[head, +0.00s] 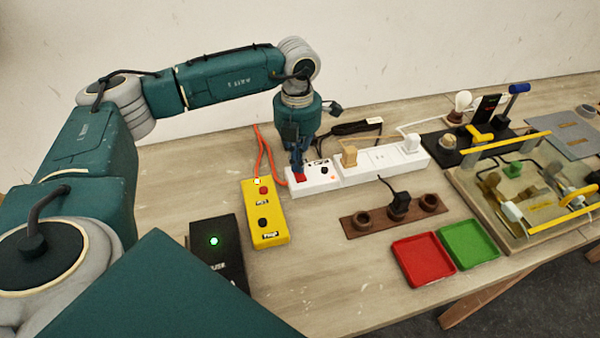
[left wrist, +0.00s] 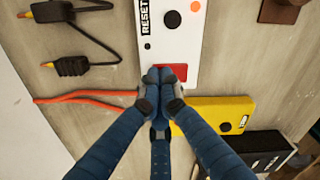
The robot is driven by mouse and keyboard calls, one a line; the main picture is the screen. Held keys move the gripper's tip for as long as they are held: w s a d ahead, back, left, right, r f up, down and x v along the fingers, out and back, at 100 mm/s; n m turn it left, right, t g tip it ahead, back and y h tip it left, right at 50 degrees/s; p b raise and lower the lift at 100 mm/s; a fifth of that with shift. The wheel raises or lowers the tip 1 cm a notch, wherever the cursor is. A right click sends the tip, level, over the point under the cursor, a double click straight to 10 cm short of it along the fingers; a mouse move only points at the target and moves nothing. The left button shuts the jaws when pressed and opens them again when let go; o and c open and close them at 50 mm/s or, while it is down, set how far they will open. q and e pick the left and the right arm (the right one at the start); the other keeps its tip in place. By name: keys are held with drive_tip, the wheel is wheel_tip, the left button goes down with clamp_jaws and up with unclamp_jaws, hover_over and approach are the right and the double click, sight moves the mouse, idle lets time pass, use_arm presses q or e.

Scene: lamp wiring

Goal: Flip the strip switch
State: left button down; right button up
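The white power strip (head: 384,162) lies toward the back of the table. Its red switch (head: 300,178) is at its left end, beside a black button and a small lit orange lamp. My left gripper (head: 298,170) points down over that end. In the left wrist view the strip (left wrist: 176,38) has a RESET label, and the blue fingertips (left wrist: 166,78) are together at the red switch (left wrist: 181,72), covering part of it. They look in contact with it or just above; I cannot tell which. Nothing shows between them. My right gripper is not in view.
A yellow button box (head: 266,222) and a black box (head: 217,246) with a green light stand in front. An orange cord (head: 263,150) runs behind. A brown socket board (head: 378,219), red tray (head: 422,278) and green tray (head: 494,256) lie right. A fixture board (head: 470,205) is farther right.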

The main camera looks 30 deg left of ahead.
use_arm(q)
drive_tip(key=shift+r+p, duration=0.4)
drive_tip(key=shift+r, duration=0.2)
drive_tip(key=shift+r+p, duration=1.65)
drive_tip(key=shift+r, duration=1.15)
drive_tip(key=shift+s+f, duration=0.1)
drive_tip(key=shift+f, duration=0.05)
